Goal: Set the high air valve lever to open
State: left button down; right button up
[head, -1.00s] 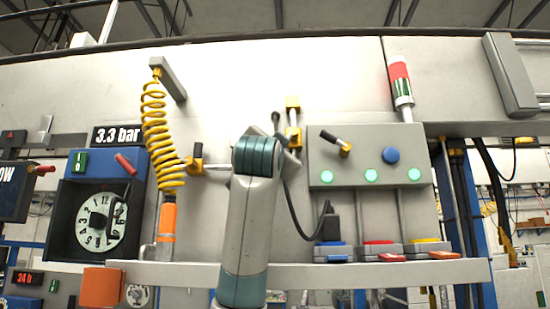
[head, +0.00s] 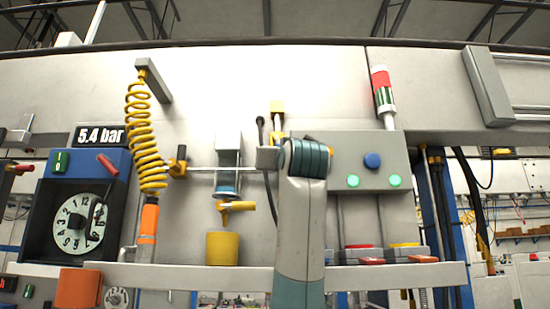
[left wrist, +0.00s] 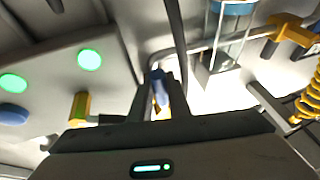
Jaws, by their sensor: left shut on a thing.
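The high air valve appears to be the yellow fitting (head: 277,106) on the pipe in the middle of the wall in the head view. My left gripper (head: 265,157) is just below that fitting, and my wrist partly blocks the view. In the left wrist view its dark fingers (left wrist: 160,108) are shut on a narrow part with blue and yellow on it, which seems to be the high air valve lever (left wrist: 158,88). The lever's exact angle is hidden. The display (head: 101,134) reads 5.4 bar. My right gripper is not in view.
A grey panel (head: 375,183) with green lights stands close right of my wrist. A yellow valve (head: 177,161) and coiled hose (head: 145,135) are to the left. A lower yellow valve (head: 235,207) and yellow container (head: 222,248) are below. A shelf rail (head: 180,277) crosses the front.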

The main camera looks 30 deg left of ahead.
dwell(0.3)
pick_arm(q)
jog(key=c, duration=1.7)
grip_release()
jog(key=shift+o, duration=0.2)
jog(key=shift+d, duration=0.1)
